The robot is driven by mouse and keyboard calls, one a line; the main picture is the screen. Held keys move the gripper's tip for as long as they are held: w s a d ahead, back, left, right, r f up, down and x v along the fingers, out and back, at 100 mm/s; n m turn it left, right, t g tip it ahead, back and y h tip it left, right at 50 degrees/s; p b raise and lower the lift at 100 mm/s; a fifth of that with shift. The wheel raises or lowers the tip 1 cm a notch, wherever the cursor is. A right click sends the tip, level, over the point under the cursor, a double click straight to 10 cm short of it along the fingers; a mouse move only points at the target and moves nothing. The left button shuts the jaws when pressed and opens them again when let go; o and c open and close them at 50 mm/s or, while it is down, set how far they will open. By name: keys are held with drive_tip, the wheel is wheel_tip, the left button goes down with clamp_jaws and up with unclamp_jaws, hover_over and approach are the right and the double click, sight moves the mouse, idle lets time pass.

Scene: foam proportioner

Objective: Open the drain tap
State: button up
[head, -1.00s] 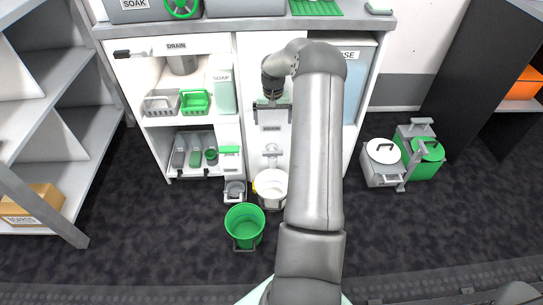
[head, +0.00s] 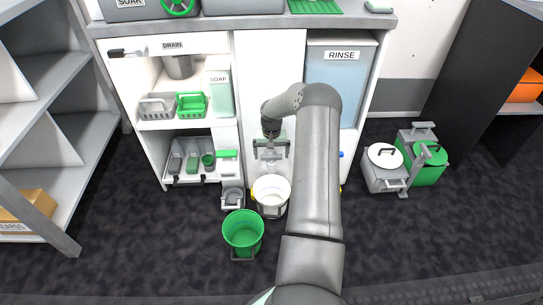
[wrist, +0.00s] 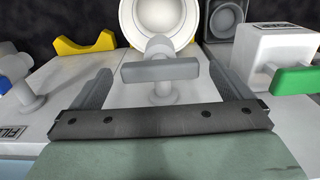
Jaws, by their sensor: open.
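A grey tap with a T-shaped crossbar handle (wrist: 160,70) shows in the middle of the wrist view, on a pale panel. It stands just behind a white bucket (wrist: 160,20). My gripper (wrist: 158,67) is open, with one finger on each side of the crossbar and a narrow gap at both ends. How far the fingertips are from the tap in depth is unclear. In the head view my gripper (head: 270,153) is above the white bucket (head: 271,191) and the tap is hidden. A "DRAIN" label (head: 172,45) is at the cabinet's upper left, beside a dark-gripped lever (head: 127,53).
Right of the tap in the wrist view is a white box with a green handle (wrist: 294,80). At left are a blue-handled fitting (wrist: 28,97) and a yellow bracket (wrist: 84,44). A green bucket (head: 243,231) stands on the floor. Lidded pots (head: 384,166) are at right.

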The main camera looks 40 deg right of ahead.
drive_tip(key=shift+f, duration=0.2)
drive_tip(key=shift+c, duration=0.3)
drive_tip(key=c, duration=0.9)
drive_tip(key=shift+c, duration=0.2)
